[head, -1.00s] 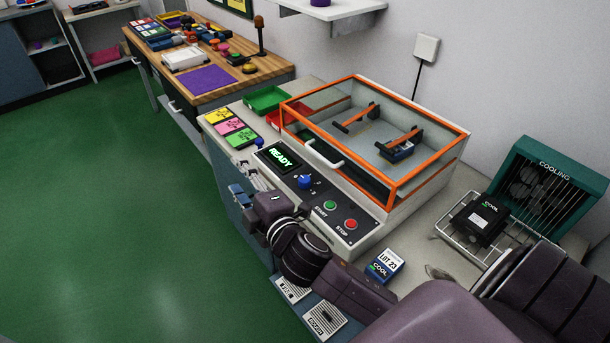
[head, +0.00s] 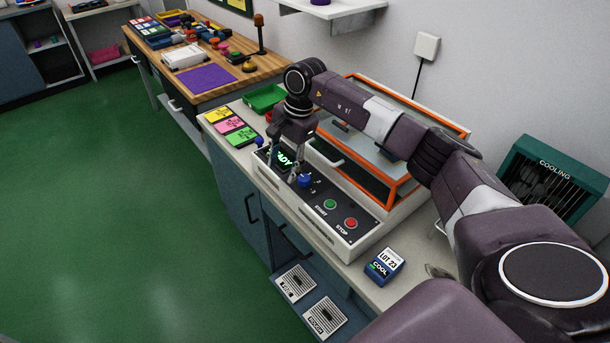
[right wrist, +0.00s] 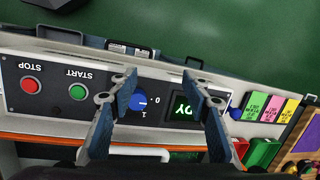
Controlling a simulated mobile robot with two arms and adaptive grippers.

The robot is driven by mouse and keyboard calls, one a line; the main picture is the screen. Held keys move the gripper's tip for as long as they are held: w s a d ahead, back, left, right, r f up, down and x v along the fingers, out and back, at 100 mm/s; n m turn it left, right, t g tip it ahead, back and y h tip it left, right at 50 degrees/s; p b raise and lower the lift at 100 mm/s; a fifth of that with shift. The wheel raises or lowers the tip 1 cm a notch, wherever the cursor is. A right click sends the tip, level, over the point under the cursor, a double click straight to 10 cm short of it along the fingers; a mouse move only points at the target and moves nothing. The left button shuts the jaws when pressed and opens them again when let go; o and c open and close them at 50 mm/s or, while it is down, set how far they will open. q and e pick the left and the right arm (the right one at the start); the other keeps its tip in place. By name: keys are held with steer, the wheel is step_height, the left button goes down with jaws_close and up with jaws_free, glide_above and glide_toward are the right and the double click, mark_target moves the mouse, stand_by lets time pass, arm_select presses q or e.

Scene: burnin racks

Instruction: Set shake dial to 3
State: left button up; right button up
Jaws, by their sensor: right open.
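The blue shake dial (head: 305,181) sits on the dark control panel (head: 287,192) of the orange-framed shaker, between the READY display (head: 279,157) and the green START button (head: 330,204). In the right wrist view the dial (right wrist: 138,101) shows upside down between my fingers, with small white marks beside it; its exact setting is too small to tell. My right gripper (head: 296,168) is open and points down over the panel near the display and dial. In the right wrist view its fingers (right wrist: 165,103) stand apart with nothing held. My left gripper is not in view.
The red STOP button (head: 351,223) is right of START. The shaker's lid (head: 352,170) is behind the panel, partly hidden by my right arm. A LOT 23 box (head: 384,265) lies on the counter at the right. Colored cards (head: 230,125) lie to the left.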

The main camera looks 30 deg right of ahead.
steer(key=r+h, duration=0.1)
steer(key=h, duration=0.1)
glide_above(305, 178)
steer(key=shift+s+a+r+g, duration=0.15)
steer(key=shift+r+g, duration=0.05)
steer(key=shift+g, duration=0.1)
steer(key=shift+s+d+f, duration=0.1)
steer(key=shift+d+f, duration=0.05)
steer(key=shift+d, duration=0.15)
steer(key=f+p, duration=0.1)
steer(key=f, duration=0.2)
steer(key=f+p, duration=0.1)
steer(key=f, duration=0.2)
steer(key=shift+w+a, duration=0.1)
steer(key=shift+w, duration=0.1)
steer(key=shift+w+f, duration=0.1)
steer(key=shift+f, duration=0.55)
steer(key=c, duration=1.2)
steer(key=shift+o, duration=0.2)
